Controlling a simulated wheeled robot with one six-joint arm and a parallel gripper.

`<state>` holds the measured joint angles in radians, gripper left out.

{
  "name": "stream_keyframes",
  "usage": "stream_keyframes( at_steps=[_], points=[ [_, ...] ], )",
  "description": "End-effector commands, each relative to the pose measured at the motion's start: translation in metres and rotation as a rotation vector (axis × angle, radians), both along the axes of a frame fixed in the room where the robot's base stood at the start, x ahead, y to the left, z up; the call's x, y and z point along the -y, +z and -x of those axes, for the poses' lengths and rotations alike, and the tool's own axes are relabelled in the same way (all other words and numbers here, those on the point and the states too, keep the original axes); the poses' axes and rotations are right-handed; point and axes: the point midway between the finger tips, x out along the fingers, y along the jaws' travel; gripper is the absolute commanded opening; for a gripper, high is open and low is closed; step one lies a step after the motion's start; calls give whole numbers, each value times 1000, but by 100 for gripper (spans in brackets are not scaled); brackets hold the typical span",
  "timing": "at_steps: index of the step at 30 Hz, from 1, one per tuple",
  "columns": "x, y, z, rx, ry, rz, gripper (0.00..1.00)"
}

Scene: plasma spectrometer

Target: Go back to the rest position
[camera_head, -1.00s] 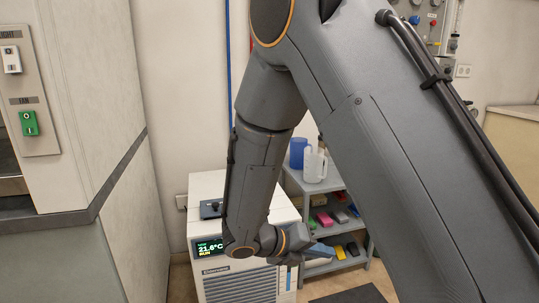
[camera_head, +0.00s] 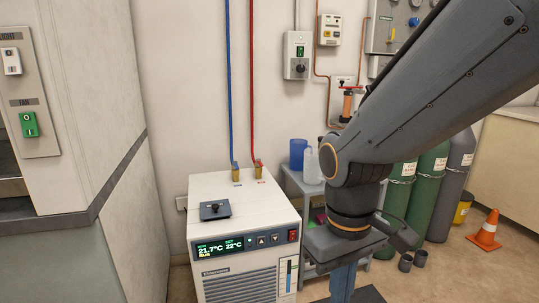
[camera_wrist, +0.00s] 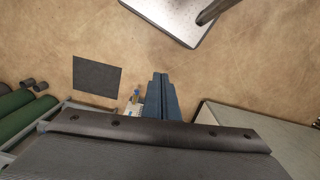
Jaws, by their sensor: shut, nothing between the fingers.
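My gripper (camera_head: 342,284) hangs at the lower middle of the head view, pointing down, in front of the grey shelf. In the wrist view its blue fingers (camera_wrist: 160,96) are together with nothing between them, over bare floor. My arm comes in from the upper right and bends at a joint in front of the shelf. The white chiller (camera_head: 243,222) stands left of my gripper, apart from it, with its display lit at 21.7°C.
A grey shelf (camera_head: 291,180) with a blue container (camera_head: 298,153) stands behind my arm. Gas cylinders (camera_head: 429,183) and an orange cone (camera_head: 487,232) are to the right. A dark mat (camera_wrist: 97,77) lies on the floor. Open floor shows at the lower right.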

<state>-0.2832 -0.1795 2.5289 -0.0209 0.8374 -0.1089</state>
Motion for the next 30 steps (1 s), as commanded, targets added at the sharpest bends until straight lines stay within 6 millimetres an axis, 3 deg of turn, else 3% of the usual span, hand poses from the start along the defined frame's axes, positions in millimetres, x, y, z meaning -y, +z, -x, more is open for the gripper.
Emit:
stream_keyframes(
  at_steps=[5, 14, 30],
  points=[
    [-8, 10, 6, 42, -212, -86, 0],
    [5, 28, 4, 38, -252, -68, 0],
    [59, 78, 6, 41, -388, -31, 0]
  ],
)
